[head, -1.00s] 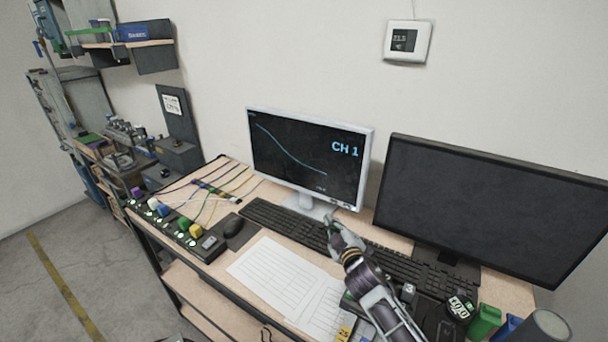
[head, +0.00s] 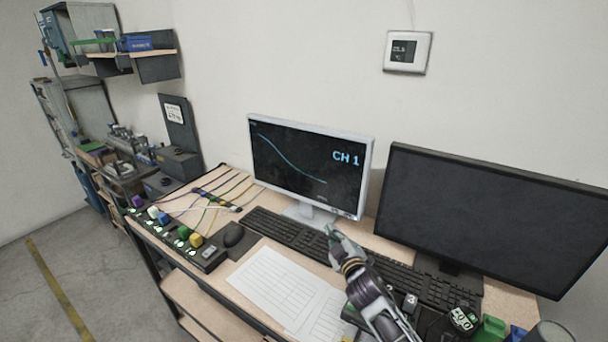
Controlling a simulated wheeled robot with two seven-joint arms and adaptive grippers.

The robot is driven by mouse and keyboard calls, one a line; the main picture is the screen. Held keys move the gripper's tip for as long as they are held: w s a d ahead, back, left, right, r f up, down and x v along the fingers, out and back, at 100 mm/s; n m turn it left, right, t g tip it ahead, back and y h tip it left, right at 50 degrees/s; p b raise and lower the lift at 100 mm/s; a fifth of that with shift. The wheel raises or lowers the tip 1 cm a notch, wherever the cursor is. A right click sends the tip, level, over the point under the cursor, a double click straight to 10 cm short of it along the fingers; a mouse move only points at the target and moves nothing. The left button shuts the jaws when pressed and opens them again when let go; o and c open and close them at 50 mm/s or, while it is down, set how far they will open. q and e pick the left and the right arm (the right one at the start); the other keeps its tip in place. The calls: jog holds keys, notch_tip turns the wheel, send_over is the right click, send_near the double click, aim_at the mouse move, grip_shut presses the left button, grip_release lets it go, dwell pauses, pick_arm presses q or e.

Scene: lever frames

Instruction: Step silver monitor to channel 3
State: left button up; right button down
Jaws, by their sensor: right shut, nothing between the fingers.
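The silver monitor (head: 368,168) stands at the back of the desk against the wall, in the middle of the head view. Its screen is lit, with a falling curve and the text "CH 1" at the upper right. My right gripper (head: 331,230) is shut and empty, with its tips just below and in front of the lower right part of the monitor's bezel. I cannot tell whether the tips touch the monitor or its stand. Small marks show on the lower right bezel, too small to read. My left gripper is not in view.
A black monitor (head: 490,220) with a dark screen stands to the right. A box with several coloured knobs (head: 196,240) and loose cables are at the left. A thermostat (head: 407,52) hangs on the wall.

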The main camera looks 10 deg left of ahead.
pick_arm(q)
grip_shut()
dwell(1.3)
